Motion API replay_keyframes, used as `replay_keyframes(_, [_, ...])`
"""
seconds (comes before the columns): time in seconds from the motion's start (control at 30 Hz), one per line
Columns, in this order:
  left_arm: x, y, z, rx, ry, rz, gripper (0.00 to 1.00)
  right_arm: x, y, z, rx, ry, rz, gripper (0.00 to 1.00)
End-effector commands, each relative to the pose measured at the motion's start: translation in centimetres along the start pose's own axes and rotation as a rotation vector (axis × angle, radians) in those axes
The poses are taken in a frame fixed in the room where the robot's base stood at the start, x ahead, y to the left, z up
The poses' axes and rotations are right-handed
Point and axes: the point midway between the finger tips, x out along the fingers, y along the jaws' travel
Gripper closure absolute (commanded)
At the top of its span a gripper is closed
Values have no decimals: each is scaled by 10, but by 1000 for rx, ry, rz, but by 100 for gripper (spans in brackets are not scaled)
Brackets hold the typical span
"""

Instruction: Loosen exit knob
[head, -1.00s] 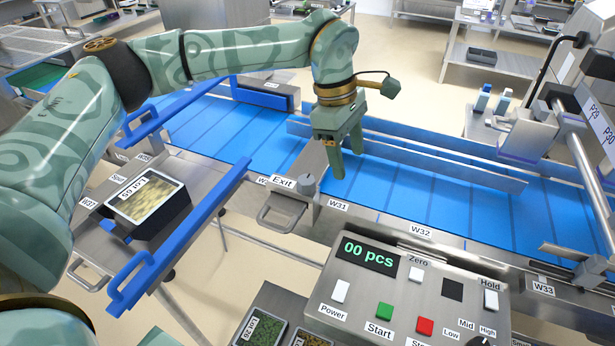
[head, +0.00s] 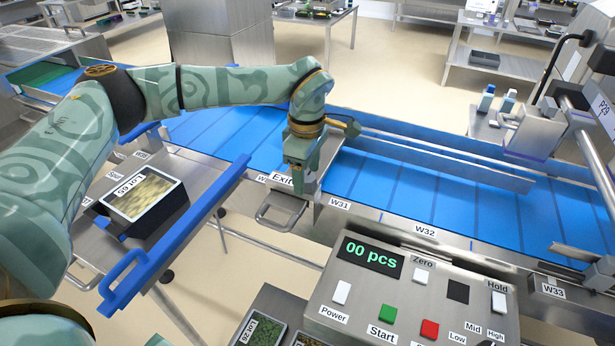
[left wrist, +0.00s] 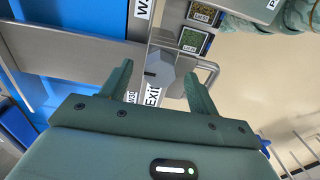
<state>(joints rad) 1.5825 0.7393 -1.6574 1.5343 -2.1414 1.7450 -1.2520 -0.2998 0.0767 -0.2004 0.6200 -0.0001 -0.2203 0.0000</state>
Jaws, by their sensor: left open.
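The exit knob (left wrist: 160,68) is a grey knob with a dark mark, beside the "Exit" label (left wrist: 152,97) in the left wrist view. It shows between the fingertips of my open left gripper (left wrist: 158,70); I cannot tell whether either finger touches it. In the head view my left gripper (head: 299,187) points down over the knob's place at the conveyor's near edge and hides the knob. The "Exit" label (head: 281,179) shows just left of the fingers. My right gripper is not in view.
A metal handle (head: 280,213) sticks out below the label. The blue conveyor (head: 400,190) with long guide rails (head: 440,155) runs behind. The control panel (head: 400,300) reading "00 pcs" stands in front, right.

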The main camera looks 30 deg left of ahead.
Motion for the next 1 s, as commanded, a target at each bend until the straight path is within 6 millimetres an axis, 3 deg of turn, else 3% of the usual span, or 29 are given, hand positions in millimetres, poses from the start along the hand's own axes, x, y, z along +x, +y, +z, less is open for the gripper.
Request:
replay_keyframes(0.13, [12, 0, 0, 0, -1, 0, 40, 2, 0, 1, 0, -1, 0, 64])
replay_keyframes(0.4, [13, 0, 0, 0, -1, 1, 40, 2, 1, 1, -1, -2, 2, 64])
replay_keyframes(0.43, [13, 0, 0, 0, -1, 1, 42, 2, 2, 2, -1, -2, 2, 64])
replay_keyframes(0.6, [13, 0, 0, 0, -1, 1, 84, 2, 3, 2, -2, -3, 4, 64])
replay_keyframes(1.0, [10, 0, 0, -58, -1, 1, 84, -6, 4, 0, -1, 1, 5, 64])
